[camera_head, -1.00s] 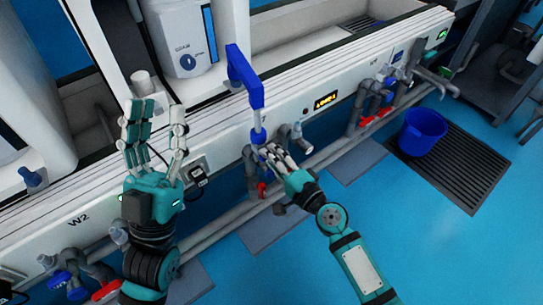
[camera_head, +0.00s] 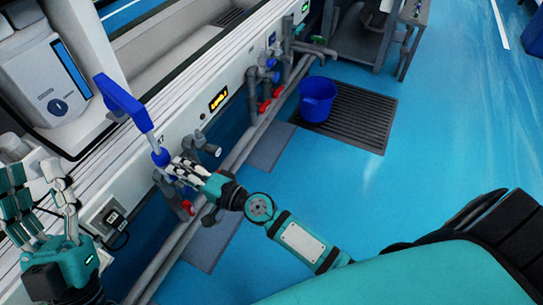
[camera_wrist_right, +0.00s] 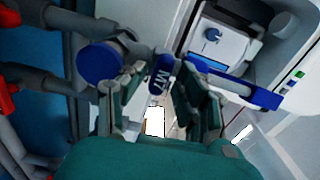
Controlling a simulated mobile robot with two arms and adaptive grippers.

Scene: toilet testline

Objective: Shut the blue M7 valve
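The blue M7 valve shows in the right wrist view as a blue piece marked M7 (camera_wrist_right: 161,82), between the fingertips of my right gripper (camera_wrist_right: 168,90). Its fingers are spread around it with a visible gap, and I cannot tell if they touch it. In the head view my right gripper (camera_head: 185,170) reaches from the right to the panel, just below the blue handle (camera_head: 160,157), and its fingers hide much of the valve. My left gripper (camera_head: 38,195) is open and empty, fingers extended, at the left edge.
Grey pipes with red handles (camera_head: 264,106) run along the panel front. A blue bucket (camera_head: 317,98) stands on a dark floor grate (camera_head: 350,125). Blue floor to the right is mostly clear.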

